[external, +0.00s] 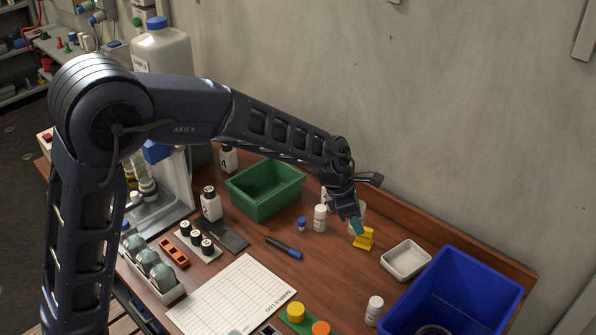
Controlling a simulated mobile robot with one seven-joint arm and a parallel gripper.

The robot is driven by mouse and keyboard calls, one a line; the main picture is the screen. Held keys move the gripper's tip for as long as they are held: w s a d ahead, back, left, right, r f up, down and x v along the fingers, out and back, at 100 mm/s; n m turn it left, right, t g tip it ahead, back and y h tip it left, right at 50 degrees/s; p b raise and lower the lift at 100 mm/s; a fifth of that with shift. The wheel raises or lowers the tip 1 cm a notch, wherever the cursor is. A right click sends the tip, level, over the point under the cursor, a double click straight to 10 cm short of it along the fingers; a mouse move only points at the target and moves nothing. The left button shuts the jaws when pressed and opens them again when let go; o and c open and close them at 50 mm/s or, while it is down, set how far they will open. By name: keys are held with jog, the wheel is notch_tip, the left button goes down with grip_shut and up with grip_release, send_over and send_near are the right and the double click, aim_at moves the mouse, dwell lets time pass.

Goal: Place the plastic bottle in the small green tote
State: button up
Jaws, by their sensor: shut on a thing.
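The green tote (262,205) stands open on the wooden table against the wall, left of my gripper. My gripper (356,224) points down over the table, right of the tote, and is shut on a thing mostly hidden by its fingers. A pale, translucent shape shows beside the fingers; I cannot tell whether it is the plastic bottle. A small white bottle (320,218) stands upright just left of my gripper. Another white bottle (375,311) stands near the blue bin, and a white bottle with a dark cap (211,204) stands left of the tote.
A yellow block (364,239) sits just below my gripper. A white tray (406,261) and a large blue bin (452,297) are at the right. A blue marker (284,248), a small blue-capped vial (301,224) and a paper sheet (233,300) lie in front.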

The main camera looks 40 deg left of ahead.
jog(key=w+a+n+t+y, duration=0.1)
jog(key=w+a+n, duration=0.2)
jog(key=a, duration=0.7)
jog(key=w+a+n+y, duration=0.1)
jog(key=w+a+n, duration=0.25)
jog(key=a, duration=0.65)
jog(key=n+y, duration=0.2)
jog(key=n, duration=0.4)
send_over(266, 188)
jog(key=s+d, duration=0.3)
jog(key=d, duration=0.1)
jog(key=f, duration=1.9)
jog(key=shift+s, duration=0.2)
jog(key=shift+f, duration=0.1)
jog(key=o, duration=1)
jog(key=shift+c, duration=0.2)
